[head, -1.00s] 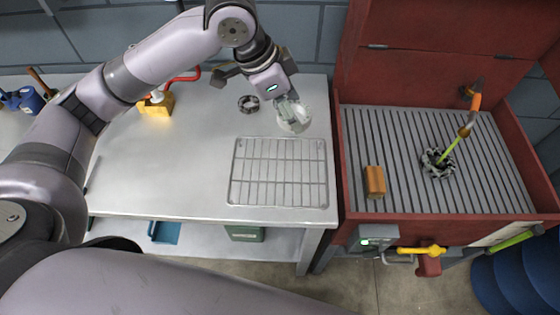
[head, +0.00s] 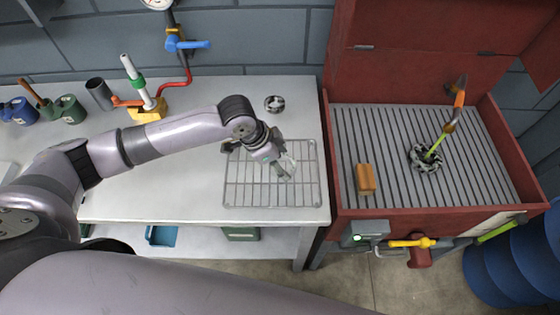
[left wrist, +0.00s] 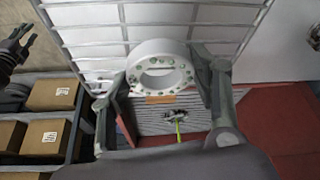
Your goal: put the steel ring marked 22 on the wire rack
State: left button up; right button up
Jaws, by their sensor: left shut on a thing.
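My left gripper (head: 286,174) is shut on a pale ring (left wrist: 160,72) with green spots around its face. The ring also shows in the head view (head: 288,162), over the right part of the wire rack (head: 229,182). I cannot tell whether it touches the wires, and I cannot read a number on it. The rack lies on the steel table, and its wires show in the left wrist view (left wrist: 95,34). What seems to be my right gripper (left wrist: 14,48) is partly in the left wrist view, at the left edge; its opening is unclear.
A red basin (head: 380,207) to the right holds a dark ringed part (head: 426,158) under a green-tipped tool and an orange-brown block (head: 366,179). The table (head: 150,195) left of the rack is clear.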

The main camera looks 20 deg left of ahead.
pick_arm(q)
jog(key=shift+f, duration=0.6)
pick_arm(e)
jog(key=shift+r, duration=0.15)
pick_arm(q)
jog(key=o, duration=1.1)
jog(key=shift+f, duration=0.2)
jog(key=o, duration=0.4)
jog(key=shift+o, duration=0.2)
pick_arm(e)
jog(key=shift+w+d, duration=0.1)
jog(key=shift+d, duration=0.2)
pick_arm(q)
jog(key=b+v, duration=0.1)
jog(key=v, duration=1.1)
jog(key=shift+r+b, duration=0.25)
jog(key=shift+b, duration=0.15)
pick_arm(e)
jog(key=shift+a+f, duration=0.2)
jog(key=shift+f, duration=0.7)
